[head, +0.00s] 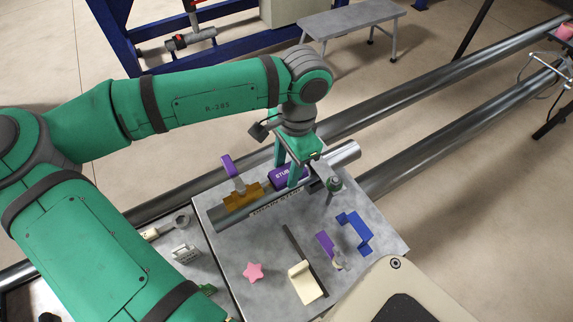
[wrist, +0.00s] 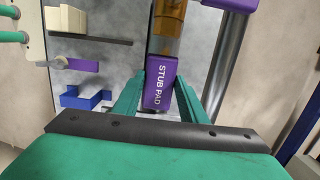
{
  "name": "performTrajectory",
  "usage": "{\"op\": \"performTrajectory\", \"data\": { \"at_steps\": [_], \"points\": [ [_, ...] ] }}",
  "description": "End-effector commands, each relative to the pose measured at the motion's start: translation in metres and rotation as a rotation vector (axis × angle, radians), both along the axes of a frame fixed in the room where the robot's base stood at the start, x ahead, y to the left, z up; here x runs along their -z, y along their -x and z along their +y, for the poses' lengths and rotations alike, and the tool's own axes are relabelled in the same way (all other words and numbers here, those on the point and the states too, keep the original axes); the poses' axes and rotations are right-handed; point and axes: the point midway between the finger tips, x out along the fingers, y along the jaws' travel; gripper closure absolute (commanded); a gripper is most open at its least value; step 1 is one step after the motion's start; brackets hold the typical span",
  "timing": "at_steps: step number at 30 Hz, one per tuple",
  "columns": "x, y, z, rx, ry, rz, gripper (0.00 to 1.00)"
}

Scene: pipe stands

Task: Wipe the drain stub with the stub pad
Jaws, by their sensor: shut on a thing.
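The stub pad (head: 283,176) is a purple block with white lettering. It also shows in the wrist view (wrist: 160,88), between the two green fingers. My gripper (head: 291,176) is shut on the pad, with its fingers pointing down at the plate; it frames the pad in the wrist view (wrist: 159,84). The drain stub (head: 345,153) is a grey metal pipe lying across the grey plate, with a "DRAIN STUB" label in front. The pad is at the stub's middle stretch; I cannot tell whether they touch. My fingers hide part of the stub.
An amber clamp-like piece (head: 243,197) with a purple handle (head: 231,166) sits on the stub, left of the pad. Long pipes run behind.

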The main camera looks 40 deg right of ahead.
Motion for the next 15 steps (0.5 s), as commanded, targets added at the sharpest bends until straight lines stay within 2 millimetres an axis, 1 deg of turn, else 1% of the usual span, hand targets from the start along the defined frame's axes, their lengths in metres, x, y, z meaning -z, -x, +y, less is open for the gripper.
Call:
{"op": "performTrajectory", "data": {
  "at_steps": [8,15],
  "points": [
    [0.003,0.000,0.002,-0.001,0.000,0.001,0.96],
    [0.002,-0.003,0.014,-0.002,0.002,0.001,0.96]
  ]
}}
